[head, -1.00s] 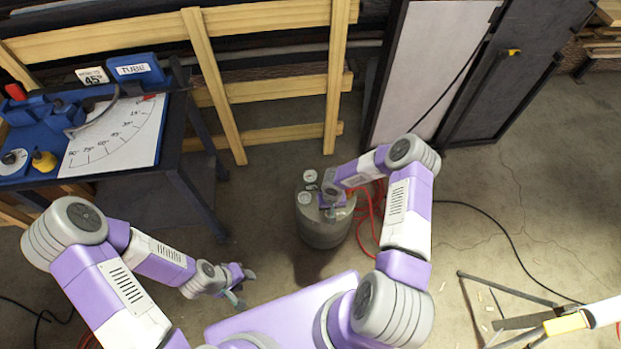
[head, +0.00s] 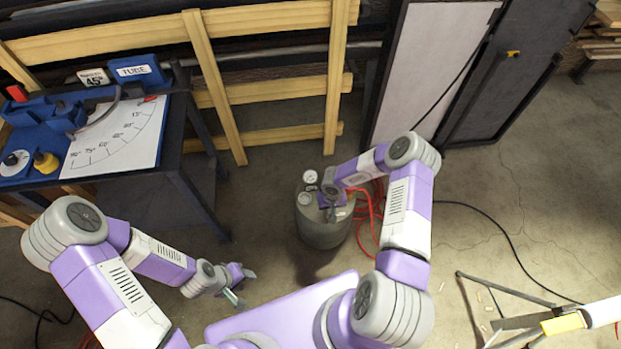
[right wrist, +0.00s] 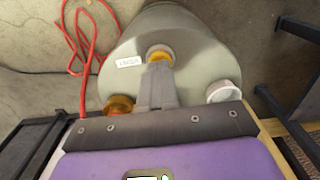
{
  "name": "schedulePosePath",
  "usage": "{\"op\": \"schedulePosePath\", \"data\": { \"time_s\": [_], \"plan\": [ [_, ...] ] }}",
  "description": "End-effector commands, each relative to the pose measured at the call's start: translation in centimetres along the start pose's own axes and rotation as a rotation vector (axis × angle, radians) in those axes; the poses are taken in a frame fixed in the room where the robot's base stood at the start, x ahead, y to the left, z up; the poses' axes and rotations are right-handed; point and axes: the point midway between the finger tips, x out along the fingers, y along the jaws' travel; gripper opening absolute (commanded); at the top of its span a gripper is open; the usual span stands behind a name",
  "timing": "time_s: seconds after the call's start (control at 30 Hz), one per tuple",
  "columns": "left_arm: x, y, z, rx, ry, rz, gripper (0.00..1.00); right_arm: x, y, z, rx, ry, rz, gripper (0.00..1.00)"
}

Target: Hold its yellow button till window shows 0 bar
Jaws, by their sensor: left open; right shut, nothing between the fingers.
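A grey pressure tank (head: 325,236) stands on the floor. In the right wrist view its domed top (right wrist: 205,50) carries a yellow button (right wrist: 159,50) beside a small white label (right wrist: 129,62), too blurred to read. My right gripper (right wrist: 160,70) is shut and empty; its fingertips overlap the button's near edge. They look in contact, but I cannot tell how far the button is pressed. In the head view my right gripper (head: 331,212) hides the button. Two round white gauges (head: 310,177) (head: 304,199) sit on the tank; no reading is legible. My left gripper (head: 238,287) is open and empty, left of the tank.
An amber knob (right wrist: 119,105) and a white gauge (right wrist: 222,92) flank my right fingers. A red hose (head: 372,208) lies right of the tank. A blue bending jig (head: 40,125) on a dark table stands left. A wooden rack (head: 268,85) is behind; a stand (head: 510,290) is front right.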

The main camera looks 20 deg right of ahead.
Motion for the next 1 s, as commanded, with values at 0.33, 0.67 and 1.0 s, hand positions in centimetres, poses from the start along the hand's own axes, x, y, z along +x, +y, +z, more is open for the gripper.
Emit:
{"op": "schedulePosePath", "data": {
  "time_s": [0.33, 0.67, 1.0],
  "plan": [
    [-1.8, 0.7, 0.1, 0.000, 0.000, 0.000, 0.43, -3.1, 0.0, 0.0, -0.001, 0.001, 0.000, 0.00],
    [-3.1, 1.2, 0.1, 0.000, 0.000, 0.000, 0.43, -5.6, 0.0, 0.0, 0.000, 0.000, 0.000, 0.00],
    [-3.1, 1.1, 0.1, 0.000, 0.000, 0.000, 0.43, -5.7, 0.0, 0.0, 0.000, 0.000, -0.001, 0.00]
  ]
}}
